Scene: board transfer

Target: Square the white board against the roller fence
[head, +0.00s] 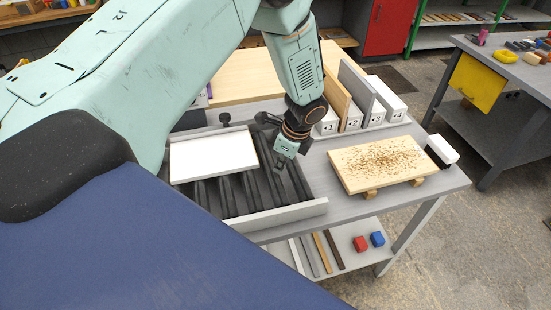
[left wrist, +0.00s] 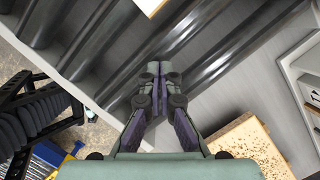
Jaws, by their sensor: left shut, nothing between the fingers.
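The white board (head: 213,157) lies flat on the back left part of the dark roller bed (head: 277,187). A corner of the board shows at the top of the left wrist view (left wrist: 148,5). A light grey rail (head: 280,216), which looks like the roller fence, runs along the bed's front edge. Bare rollers separate it from the board. My left gripper (head: 285,160) is shut and empty, to the right of the board and apart from it, over the right end of the rollers. Its closed fingertips (left wrist: 159,70) show in the left wrist view. My right gripper is not in view.
A chip-covered wooden board (head: 385,162) stands on blocks at the right. Numbered holders (head: 352,122) with upright boards stand behind my gripper. A black-and-white block (head: 442,150) sits at the table's right edge. The shelf below holds strips, a red block (head: 360,244) and a blue block (head: 377,239).

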